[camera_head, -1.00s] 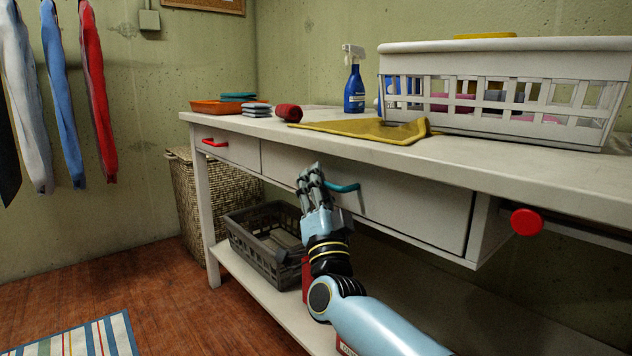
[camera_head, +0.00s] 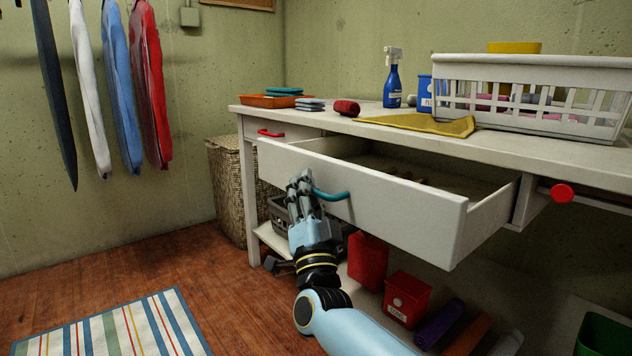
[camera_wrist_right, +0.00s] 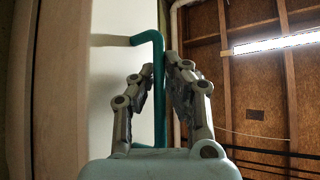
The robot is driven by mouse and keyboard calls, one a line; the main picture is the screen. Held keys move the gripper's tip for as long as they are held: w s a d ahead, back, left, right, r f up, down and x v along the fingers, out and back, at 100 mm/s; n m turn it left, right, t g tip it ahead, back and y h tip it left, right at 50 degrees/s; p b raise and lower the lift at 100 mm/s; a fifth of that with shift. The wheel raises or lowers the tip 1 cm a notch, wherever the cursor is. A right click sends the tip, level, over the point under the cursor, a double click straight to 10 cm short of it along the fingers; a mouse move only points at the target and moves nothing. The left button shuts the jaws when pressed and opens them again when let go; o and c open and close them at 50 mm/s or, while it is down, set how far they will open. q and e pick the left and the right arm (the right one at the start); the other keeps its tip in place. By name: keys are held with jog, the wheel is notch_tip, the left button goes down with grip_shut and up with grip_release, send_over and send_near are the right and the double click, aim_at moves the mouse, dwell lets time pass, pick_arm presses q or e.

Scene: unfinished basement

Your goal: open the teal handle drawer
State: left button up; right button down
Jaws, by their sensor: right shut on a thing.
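The wide white drawer (camera_head: 400,207) under the white bench stands pulled well out, its inside partly visible with a few brownish items in it. Its teal handle (camera_head: 334,196) is on the front face, left of the middle. My right gripper (camera_head: 302,182) is shut on the left part of the handle. In the right wrist view the teal handle (camera_wrist_right: 158,95) runs between the two fingers of my right gripper (camera_wrist_right: 162,75). My left gripper is in neither view.
A smaller drawer with a red handle (camera_head: 270,133) is shut at the left. A red knob (camera_head: 562,193) is at the right. The bench top holds a white basket (camera_head: 530,120), yellow cloth (camera_head: 425,124) and spray bottle (camera_head: 393,80). Red containers (camera_head: 407,298) stand below.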

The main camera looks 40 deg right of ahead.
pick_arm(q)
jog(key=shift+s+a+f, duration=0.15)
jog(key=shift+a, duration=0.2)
pick_arm(e)
jog(key=a, duration=0.4)
jog(key=shift+s+a+f, duration=0.15)
jog(key=shift+s+f, duration=0.05)
jog(key=shift+f, duration=0.1)
jog(key=c, duration=1.6)
grip_release()
jog(key=shift+c, duration=0.2)
jog(key=v, duration=1.2)
jog(key=shift+r, duration=0.1)
